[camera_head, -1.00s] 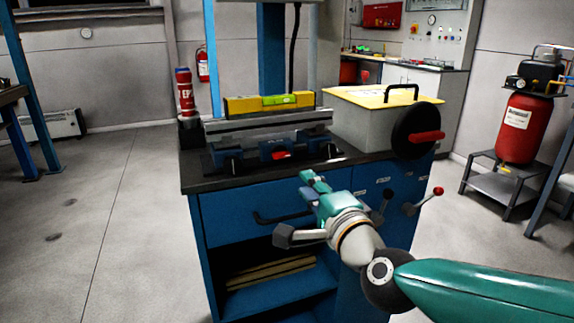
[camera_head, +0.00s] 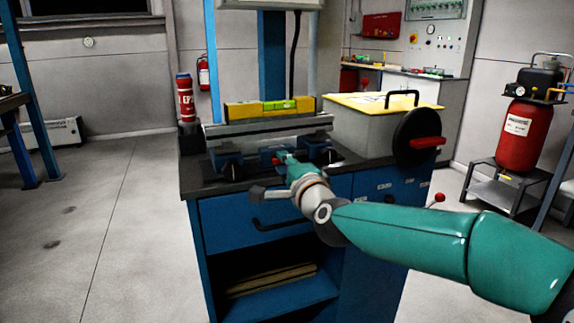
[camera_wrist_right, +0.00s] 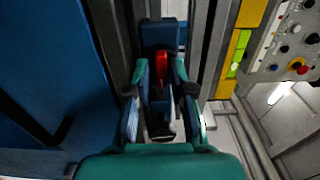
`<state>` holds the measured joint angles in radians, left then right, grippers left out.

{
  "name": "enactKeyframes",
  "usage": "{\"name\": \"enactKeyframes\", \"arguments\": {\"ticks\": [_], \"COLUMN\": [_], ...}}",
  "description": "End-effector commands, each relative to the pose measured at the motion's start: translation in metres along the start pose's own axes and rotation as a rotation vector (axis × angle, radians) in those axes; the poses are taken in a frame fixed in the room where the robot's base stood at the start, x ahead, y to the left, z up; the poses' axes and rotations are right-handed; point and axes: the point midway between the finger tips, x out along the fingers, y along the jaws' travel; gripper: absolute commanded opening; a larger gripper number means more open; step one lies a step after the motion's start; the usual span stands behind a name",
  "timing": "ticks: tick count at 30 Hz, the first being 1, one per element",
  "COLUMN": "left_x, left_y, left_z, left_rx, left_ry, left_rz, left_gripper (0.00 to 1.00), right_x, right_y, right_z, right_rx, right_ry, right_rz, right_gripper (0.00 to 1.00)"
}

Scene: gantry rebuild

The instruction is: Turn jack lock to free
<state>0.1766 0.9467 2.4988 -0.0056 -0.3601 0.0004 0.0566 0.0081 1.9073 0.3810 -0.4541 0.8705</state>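The jack lock appears to be the small red lever (camera_wrist_right: 162,62) on the blue jack body (camera_wrist_right: 158,34) in the right wrist view. In the head view the red lever (camera_head: 277,160) is a small patch at my right gripper's tip, largely hidden. My right gripper (camera_wrist_right: 160,80) is open, with one finger on each side of the lever. A gap shows between the fingers and the lever, and I cannot tell whether either touches it. In the head view my right gripper (camera_head: 287,160) is over the bench top at the jack. My left gripper is not in view.
A yellow level (camera_head: 260,107) lies on the grey beam (camera_head: 262,130) behind the jack. A grey box (camera_head: 365,130) with a yellow lid and a black handwheel (camera_head: 416,136) stand to the right. The blue bench (camera_head: 225,222) has a dark top and drawer handle.

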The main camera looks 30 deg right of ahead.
Motion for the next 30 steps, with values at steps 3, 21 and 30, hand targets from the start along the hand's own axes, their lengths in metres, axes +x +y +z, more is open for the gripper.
{"name": "enactKeyframes", "arguments": {"ticks": [3, 21, 30], "left_x": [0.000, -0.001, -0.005], "left_y": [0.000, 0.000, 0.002], "left_z": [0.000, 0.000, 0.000], "left_rx": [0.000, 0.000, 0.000], "left_ry": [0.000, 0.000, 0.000], "left_rz": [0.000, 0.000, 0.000], "left_gripper": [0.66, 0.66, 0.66], "right_x": [0.000, 0.000, 0.000], "right_y": [0.000, 0.002, 0.002], "right_z": [0.000, 0.002, 0.003], "right_rx": [0.000, -0.048, -0.232], "right_ry": [0.000, -0.004, -0.007], "right_rz": [0.000, 0.004, 0.006], "right_gripper": [0.16, 0.00, 0.00]}}
